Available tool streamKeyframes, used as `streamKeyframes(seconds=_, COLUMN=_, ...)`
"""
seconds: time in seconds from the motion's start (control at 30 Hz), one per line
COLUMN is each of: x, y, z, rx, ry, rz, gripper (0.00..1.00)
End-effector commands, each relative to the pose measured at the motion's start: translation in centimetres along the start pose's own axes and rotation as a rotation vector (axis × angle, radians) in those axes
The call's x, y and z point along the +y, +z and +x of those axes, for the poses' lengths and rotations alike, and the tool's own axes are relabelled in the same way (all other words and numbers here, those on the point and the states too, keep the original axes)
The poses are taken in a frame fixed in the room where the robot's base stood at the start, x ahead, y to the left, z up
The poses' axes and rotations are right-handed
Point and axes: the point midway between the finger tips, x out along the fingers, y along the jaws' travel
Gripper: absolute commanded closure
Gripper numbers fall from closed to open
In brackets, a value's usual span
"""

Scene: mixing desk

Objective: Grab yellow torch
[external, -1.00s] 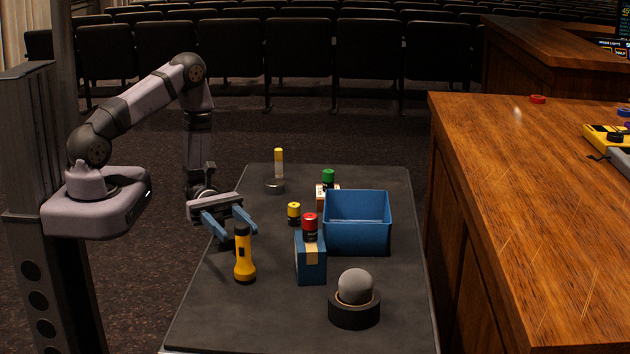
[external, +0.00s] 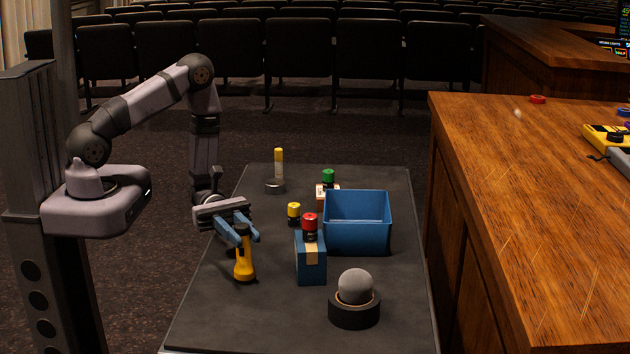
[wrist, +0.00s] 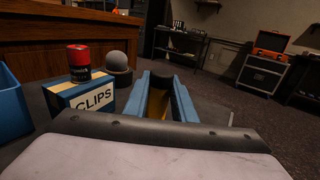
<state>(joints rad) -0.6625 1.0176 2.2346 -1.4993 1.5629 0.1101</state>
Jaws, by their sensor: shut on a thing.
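The yellow torch (external: 244,265) stands upright on the dark table near its left side, with its wide end down. My gripper (external: 244,236) is level with the torch's upper part, its blue fingers shut on it from either side. In the wrist view my gripper (wrist: 168,100) shows the fingers with a yellow strip of the torch (wrist: 157,104) between them and its dark top at the far end. Much of the torch is hidden by the fingers and the gripper body.
Right of the torch stands a blue clips box (external: 311,265) with a red-topped can (external: 310,226) on it. A blue bin (external: 358,238) is behind it. A grey ball (external: 356,286) sits in a black ring (external: 354,315) at front right.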

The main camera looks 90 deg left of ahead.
Motion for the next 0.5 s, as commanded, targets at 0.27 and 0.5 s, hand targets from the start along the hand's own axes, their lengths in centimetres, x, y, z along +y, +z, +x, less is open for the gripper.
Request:
streamKeyframes(seconds=0.27, x=0.0, y=0.3, z=0.0, rx=-0.001, ry=0.000, rz=0.001, gripper=1.00)
streamKeyframes(seconds=0.5, x=0.0, y=2.0, z=0.0, rx=-0.001, ry=0.000, rz=0.002, gripper=1.00)
